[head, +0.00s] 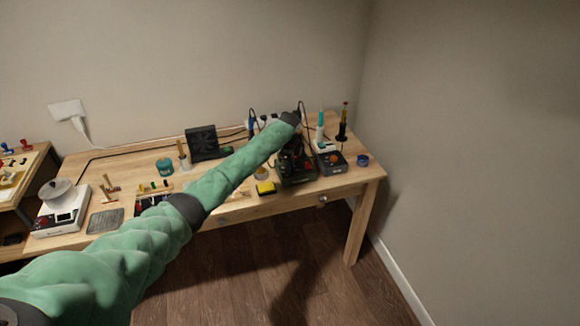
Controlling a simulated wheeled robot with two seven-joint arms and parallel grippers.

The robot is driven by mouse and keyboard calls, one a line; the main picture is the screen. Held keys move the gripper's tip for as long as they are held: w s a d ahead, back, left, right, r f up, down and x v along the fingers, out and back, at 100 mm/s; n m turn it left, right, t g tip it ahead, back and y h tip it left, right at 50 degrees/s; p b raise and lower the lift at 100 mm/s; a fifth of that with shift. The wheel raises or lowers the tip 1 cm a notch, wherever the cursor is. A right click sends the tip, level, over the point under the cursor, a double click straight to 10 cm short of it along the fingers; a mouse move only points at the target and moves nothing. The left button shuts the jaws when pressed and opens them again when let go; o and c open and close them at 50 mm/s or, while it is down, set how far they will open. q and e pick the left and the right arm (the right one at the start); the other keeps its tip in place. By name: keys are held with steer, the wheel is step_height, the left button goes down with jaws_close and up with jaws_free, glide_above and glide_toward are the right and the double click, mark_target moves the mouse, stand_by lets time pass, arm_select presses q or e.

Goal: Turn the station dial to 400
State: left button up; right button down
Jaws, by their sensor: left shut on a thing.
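My left arm reaches across the bench, and my left gripper (291,158) points down at a dark unit (298,178) near the right end. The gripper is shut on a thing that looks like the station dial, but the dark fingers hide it. I cannot read the dial's setting at this size. A small black box (331,165) with an orange-red knob stands just right of the gripper, apart from it. My right gripper is out of view.
A yellow sponge (265,188) and a blue roll (362,160) lie nearby. A black panel (202,143) stands at the back.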

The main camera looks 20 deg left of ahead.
arm_select(q)
steer(key=shift+m, duration=0.5)
steer(key=m+b, duration=0.1)
steer(key=m, duration=0.1)
steer(key=shift+a+m, duration=0.1)
steer(key=shift+m, duration=0.3)
steer(key=m+b, duration=0.3)
steer(key=m, duration=0.3)
steer(key=shift+w+h, duration=0.1)
steer(key=shift+h, duration=0.2)
steer(key=m+b, duration=0.3)
steer(key=m, duration=0.3)
steer(key=shift+a+m, duration=0.1)
steer(key=shift+m, duration=0.3)
steer(key=shift+r+m+b, duration=0.15)
steer(key=shift+m+b, duration=0.2)
steer(key=shift+m, duration=0.05)
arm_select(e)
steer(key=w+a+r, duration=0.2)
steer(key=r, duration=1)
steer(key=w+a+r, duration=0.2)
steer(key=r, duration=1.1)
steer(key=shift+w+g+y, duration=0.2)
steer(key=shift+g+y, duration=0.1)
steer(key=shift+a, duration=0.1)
arm_select(q)
steer(key=o, duration=1)
steer(key=shift+g, duration=0.3)
